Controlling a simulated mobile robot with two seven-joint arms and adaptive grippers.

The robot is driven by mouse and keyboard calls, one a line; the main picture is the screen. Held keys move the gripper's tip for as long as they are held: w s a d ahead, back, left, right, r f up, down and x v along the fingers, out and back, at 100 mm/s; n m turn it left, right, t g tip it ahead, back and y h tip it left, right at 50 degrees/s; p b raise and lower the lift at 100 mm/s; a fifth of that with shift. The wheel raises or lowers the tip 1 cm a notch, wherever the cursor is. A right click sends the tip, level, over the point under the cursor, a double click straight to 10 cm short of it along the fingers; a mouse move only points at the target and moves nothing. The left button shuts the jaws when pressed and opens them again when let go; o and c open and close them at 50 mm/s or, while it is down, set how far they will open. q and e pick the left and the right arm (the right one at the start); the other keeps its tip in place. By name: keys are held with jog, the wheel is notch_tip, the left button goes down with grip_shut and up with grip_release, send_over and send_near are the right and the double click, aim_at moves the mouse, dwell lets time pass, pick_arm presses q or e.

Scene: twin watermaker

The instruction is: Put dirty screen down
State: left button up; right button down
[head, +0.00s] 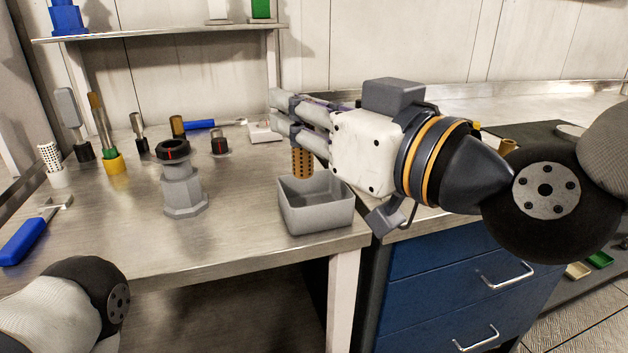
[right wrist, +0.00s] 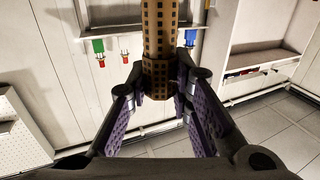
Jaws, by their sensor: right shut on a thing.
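The dirty screen (head: 302,163) is a brown perforated cylinder. My right gripper (head: 285,112) is shut on it and holds it upright over a grey open bin (head: 318,224). In the head view its lower end hangs at the bin's back rim; I cannot tell whether it is inside the bin. In the right wrist view the screen (right wrist: 160,35) stands between the purple finger pads of my right gripper (right wrist: 160,85). The fingers hide part of the screen. Of my left arm only a link shows at the lower left; its gripper is not in view.
A grey housing (head: 183,190) with a dark red-marked collar stands left of the bin. A white perforated cylinder (head: 50,160), brushes and other parts stand at the back left. A blue-handled tool (head: 30,232) lies at the left edge. The table's front middle is clear.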

pick_arm(q)
jog(key=shift+g, duration=0.5)
jog(key=shift+s+f+b, duration=1.25)
jog(key=shift+s+f, duration=0.15)
jog(key=shift+f, duration=0.3)
pick_arm(e)
jog(key=shift+w+d+f, duration=0.2)
jog(key=shift+w+f, duration=1.35)
jog(key=shift+f, duration=0.3)
jog(key=shift+w+d+f, duration=0.15)
jog(key=shift+w+f, duration=1.45)
jog(key=shift+f, duration=0.25)
jog(key=shift+w+d+f, duration=0.2)
jog(key=shift+w+f, duration=1.35)
jog(key=shift+f, duration=0.3)
jog(key=shift+f, duration=0.2)
jog(key=c, duration=1.4)
grip_release()
jog(key=shift+c, duration=0.2)
